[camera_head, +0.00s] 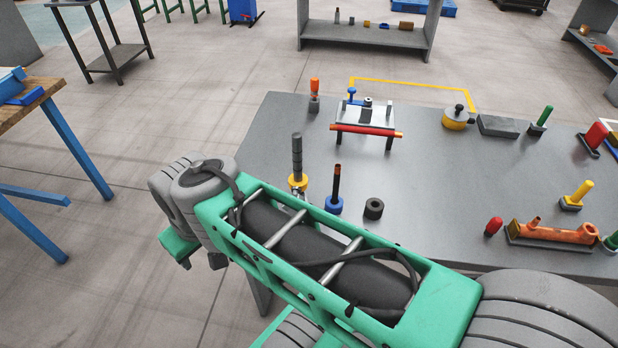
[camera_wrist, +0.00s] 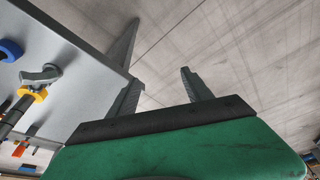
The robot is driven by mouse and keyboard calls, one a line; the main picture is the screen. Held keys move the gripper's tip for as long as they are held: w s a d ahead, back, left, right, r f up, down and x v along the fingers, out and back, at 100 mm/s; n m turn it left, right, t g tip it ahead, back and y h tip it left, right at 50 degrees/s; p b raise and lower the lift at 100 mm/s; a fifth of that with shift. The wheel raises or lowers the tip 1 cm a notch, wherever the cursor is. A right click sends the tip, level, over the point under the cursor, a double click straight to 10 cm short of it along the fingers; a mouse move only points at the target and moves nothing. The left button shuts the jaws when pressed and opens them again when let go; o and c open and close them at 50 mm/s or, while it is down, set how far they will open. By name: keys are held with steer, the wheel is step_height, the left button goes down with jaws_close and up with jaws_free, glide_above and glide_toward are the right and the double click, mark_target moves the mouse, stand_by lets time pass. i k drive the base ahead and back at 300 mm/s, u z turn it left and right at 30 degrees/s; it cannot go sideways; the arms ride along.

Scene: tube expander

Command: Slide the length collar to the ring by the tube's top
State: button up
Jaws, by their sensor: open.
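A dark grey segmented tube (camera_head: 297,150) stands upright near the table's left front. A yellow collar (camera_head: 298,181) sits low around it, far below the top, with a grey metal piece under it. The wrist view also shows the yellow collar (camera_wrist: 33,93) and the dark tube (camera_wrist: 12,118) at the left. I cannot make out which band by the tube's top is the ring. My gripper (camera_wrist: 160,45) is open, with nothing between its fingers, over floor beside the table edge. It is apart from the collar. In the head view my arm hides most of the gripper.
The grey table (camera_head: 430,190) holds a blue-based rod (camera_head: 335,190) and a dark ring (camera_head: 374,208) right of the tube. Behind stands a small rack (camera_head: 365,117) with a red bar. A yellow pot (camera_head: 457,118) is farther right. The table's middle is clear.

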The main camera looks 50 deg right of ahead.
mark_target(300, 187)
steer(key=k, duration=0.85)
steer(key=z, duration=0.55)
steer(key=i, duration=0.65)
steer(key=z, duration=0.4)
